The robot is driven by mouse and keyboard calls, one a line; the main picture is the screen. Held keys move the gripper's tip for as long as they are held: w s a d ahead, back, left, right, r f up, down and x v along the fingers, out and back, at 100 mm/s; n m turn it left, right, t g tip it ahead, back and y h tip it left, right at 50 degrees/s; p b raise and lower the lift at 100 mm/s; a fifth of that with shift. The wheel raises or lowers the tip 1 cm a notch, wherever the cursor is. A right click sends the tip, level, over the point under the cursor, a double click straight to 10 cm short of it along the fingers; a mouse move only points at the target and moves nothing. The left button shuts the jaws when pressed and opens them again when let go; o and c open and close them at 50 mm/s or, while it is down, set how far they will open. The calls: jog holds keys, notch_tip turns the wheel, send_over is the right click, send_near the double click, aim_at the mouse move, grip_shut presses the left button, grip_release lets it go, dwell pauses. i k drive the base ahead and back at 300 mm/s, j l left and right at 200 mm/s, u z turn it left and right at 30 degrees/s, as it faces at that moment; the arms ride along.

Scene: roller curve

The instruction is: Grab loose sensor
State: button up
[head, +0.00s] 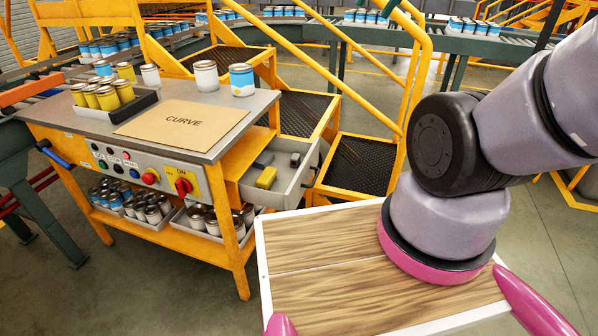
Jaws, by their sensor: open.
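No part is clearly marked as the loose sensor. The open grey drawer (291,194) on the right side of the workbench holds a small yellow block (267,177). A small dark block (263,160) lies behind the yellow one, and a greyish piece (295,160) lies farther right. They are too small to tell which is the sensor. I do not see my gripper's fingertips; only links of my arm show at the right, well to the right of the drawer.
The bench (232,115) carries a CURVE board (182,121), a tray of yellow cans (115,105) and loose cans. Its front has buttons and a red switch (184,186). Yellow steps (352,165) with a handrail (368,88) stand behind the drawer. Roller conveyors run behind. Floor before the bench is clear.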

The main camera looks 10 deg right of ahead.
aim_at(295, 158)
jog(key=i+l+u, duration=0.1)
jog(key=i+l, duration=0.85)
